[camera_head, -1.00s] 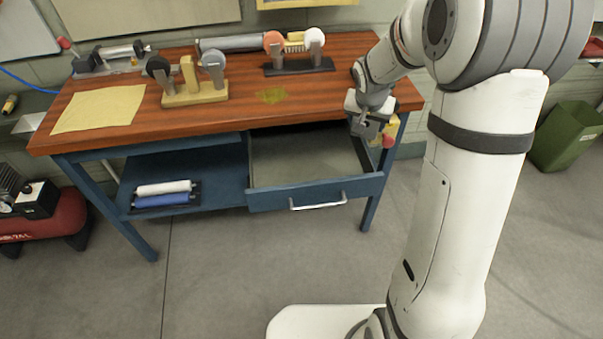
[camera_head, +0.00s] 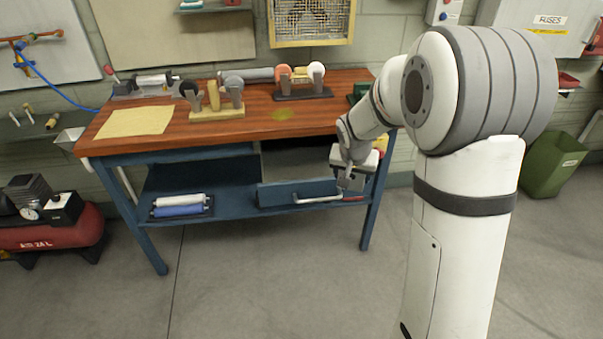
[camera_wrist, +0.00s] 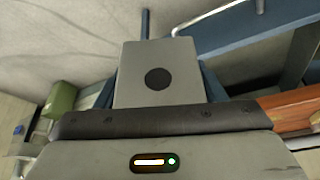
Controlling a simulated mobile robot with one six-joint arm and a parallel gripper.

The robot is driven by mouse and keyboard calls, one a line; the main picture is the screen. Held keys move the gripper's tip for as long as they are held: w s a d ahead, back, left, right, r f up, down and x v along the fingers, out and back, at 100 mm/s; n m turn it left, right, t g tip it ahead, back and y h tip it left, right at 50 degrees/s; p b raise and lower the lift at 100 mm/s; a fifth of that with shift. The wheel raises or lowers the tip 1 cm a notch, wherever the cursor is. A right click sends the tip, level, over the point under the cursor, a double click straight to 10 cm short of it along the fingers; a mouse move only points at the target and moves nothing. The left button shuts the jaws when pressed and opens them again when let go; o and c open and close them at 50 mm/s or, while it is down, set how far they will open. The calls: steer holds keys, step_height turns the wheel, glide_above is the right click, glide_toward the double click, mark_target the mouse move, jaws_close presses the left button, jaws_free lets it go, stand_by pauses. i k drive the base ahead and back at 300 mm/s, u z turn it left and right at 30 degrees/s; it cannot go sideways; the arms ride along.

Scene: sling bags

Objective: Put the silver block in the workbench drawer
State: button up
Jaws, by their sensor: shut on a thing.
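My gripper (camera_head: 345,182) is low at the right end of the workbench, beside the drawer front. In the wrist view, a flat silver-grey face with a dark round spot (camera_wrist: 158,60) sticks out past my gripper's body; I take it to be the silver block, held in the jaws. The fingers do not show clearly there. The workbench drawer (camera_head: 296,190) stands open under the bench top, with a pale bar handle on its blue front. The drawer front and handle also show in the wrist view (camera_wrist: 262,33). Most of the drawer's inside is dark or hidden.
The wooden bench top (camera_head: 240,128) bears a yellow sheet (camera_head: 136,121) and several tool stands. White and blue rolls (camera_head: 182,204) lie on the shelf left of the drawer. A green bin (camera_head: 553,165) stands right. The floor before the bench is clear.

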mark_target(307, 164)
steer(key=u, duration=0.3)
steer(key=i, duration=1)
